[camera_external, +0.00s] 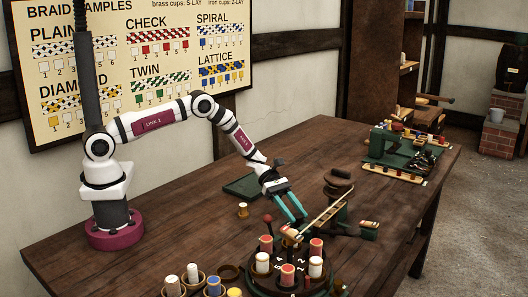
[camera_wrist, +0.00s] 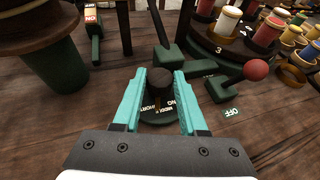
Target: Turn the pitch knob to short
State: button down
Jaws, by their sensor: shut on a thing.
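The pitch knob (camera_wrist: 160,85) is a dark, round-topped knob on a dark green dial (camera_wrist: 160,114). White lettering on the dial's near side shows SHORT at left, MIDDLE partly covered at the centre, and LONG at right. My gripper (camera_wrist: 158,88) has its two teal fingers on either side of the knob, shut on it. A thin light-brown mark shows on the knob's near side, roughly toward the middle lettering; the exact setting is hard to read. In the external view my gripper (camera_external: 292,209) reaches down at the machine, and the knob is not clearly visible there.
A red-balled lever (camera_wrist: 255,70) stands right of the knob near an OFF label (camera_wrist: 231,112). A carrier of spools (camera_external: 289,262) is close to my gripper, with a brown wooden top (camera_external: 338,181) behind. A green board (camera_external: 243,187) lies on the table (camera_external: 190,215).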

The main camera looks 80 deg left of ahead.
jog(key=shift+w+a+m+g+h, duration=0.15)
jog(key=shift+m+g+h, duration=0.45)
jog(key=shift+m+g, duration=1.3)
jog(key=shift+g, duration=0.2)
jog(key=shift+c, duration=2.2)
grip_release()
jog(key=v, duration=0.7)
jog(key=shift+a, duration=0.15)
jog(key=shift+r, duration=0.1)
